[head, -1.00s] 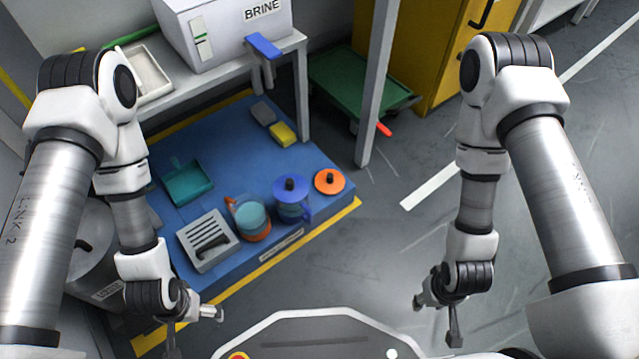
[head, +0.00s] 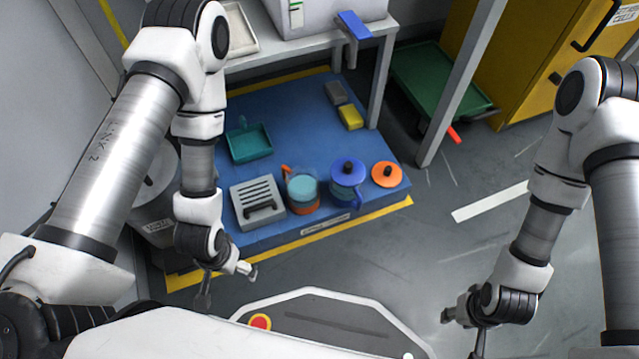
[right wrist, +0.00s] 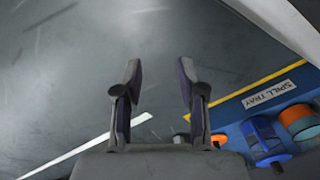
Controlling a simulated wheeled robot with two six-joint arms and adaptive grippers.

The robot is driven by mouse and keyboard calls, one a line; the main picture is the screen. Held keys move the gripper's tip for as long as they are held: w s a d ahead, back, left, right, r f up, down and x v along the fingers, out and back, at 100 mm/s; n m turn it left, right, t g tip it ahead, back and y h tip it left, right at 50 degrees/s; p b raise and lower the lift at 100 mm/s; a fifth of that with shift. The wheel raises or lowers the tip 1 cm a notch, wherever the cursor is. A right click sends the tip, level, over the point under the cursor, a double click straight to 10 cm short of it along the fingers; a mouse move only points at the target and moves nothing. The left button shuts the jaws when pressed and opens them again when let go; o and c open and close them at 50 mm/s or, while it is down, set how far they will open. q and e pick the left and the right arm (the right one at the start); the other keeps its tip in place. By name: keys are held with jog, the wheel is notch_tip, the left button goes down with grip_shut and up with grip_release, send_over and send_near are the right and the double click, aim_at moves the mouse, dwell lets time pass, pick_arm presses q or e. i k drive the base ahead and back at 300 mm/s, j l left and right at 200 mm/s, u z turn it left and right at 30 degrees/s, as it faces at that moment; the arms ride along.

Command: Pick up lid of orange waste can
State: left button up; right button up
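The orange lid (head: 386,174), a round disc with a dark knob, lies flat near the right front corner of the blue spill tray (head: 290,115). The orange waste can (head: 303,193) stands open further left, with teal showing inside. Between them is a blue can with its blue lid (head: 348,172) on. My right gripper (head: 462,335) is over the floor, apart from the lid; its fingers are spread and empty in the right wrist view (right wrist: 160,75). There the lid (right wrist: 218,140) is partly hidden behind a finger. My left gripper (head: 227,287) is open and empty in front of the tray.
A grey slotted box (head: 257,203), a teal dustpan (head: 249,143), a yellow block (head: 350,117) and a grey block (head: 335,92) lie on the tray. A bench leg (head: 460,80) and a green cart (head: 438,80) stand behind right.

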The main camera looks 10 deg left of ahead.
aim_at(385, 174)
jog(key=i+l+u, duration=0.15)
jog(key=l+u, duration=0.55)
jog(key=i+l+u, duration=0.1)
jog(key=l+u, duration=0.25)
jog(key=l, duration=0.25)
